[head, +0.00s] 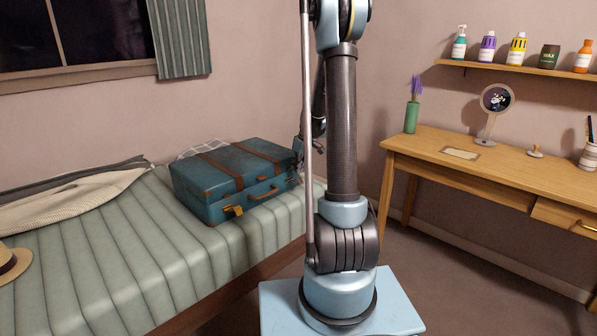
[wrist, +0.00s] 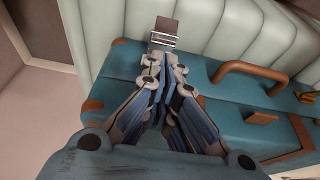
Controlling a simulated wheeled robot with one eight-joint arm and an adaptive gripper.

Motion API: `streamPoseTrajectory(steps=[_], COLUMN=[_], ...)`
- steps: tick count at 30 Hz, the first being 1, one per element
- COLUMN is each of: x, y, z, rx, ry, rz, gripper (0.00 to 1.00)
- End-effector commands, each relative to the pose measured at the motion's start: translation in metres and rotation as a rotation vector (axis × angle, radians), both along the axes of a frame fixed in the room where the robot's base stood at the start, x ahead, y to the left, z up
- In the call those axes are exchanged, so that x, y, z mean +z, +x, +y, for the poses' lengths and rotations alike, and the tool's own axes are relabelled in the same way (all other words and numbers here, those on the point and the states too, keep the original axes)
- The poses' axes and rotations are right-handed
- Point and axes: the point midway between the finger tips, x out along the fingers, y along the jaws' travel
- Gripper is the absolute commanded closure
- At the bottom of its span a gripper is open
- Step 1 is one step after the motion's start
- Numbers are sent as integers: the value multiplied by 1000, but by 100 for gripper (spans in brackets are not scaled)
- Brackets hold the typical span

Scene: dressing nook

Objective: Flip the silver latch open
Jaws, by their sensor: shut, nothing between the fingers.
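The blue suitcase (head: 225,175) with brown straps lies closed on the bed. In the wrist view its top (wrist: 225,120) fills the middle. The silver latch (wrist: 164,38) shows at the suitcase edge, left of the brown handle (wrist: 240,68), with a brownish plate and bright silver bars. I cannot tell its angle for sure. My gripper (wrist: 165,70) is shut and empty, its tips just below the latch in the picture; contact cannot be told. In the head view my gripper is small and partly behind my arm, at the suitcase's right end, and the silver latch cannot be made out.
A gold latch (head: 233,210) sits on the suitcase front, left of the handle. The padded bed (head: 130,260) carries a blanket (head: 70,200) and a straw hat (head: 12,262). A wooden desk (head: 470,160) stands at right with a mirror (head: 496,100) and a vase (head: 411,116).

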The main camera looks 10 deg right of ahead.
Motion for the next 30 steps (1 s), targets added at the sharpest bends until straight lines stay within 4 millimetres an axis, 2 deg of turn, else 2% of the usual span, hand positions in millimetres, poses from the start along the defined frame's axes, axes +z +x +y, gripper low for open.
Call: streamPoseTrajectory(steps=[3, 18, 26, 30], x=[19, 93, 112, 118], y=[6, -14, -19, -34], z=[6, -9, -12, -10], rx=[2, -1, -2, -18], ry=[0, 0, 0, -1], rz=[1, 1, 1, 7], gripper=[100, 100, 100, 100])
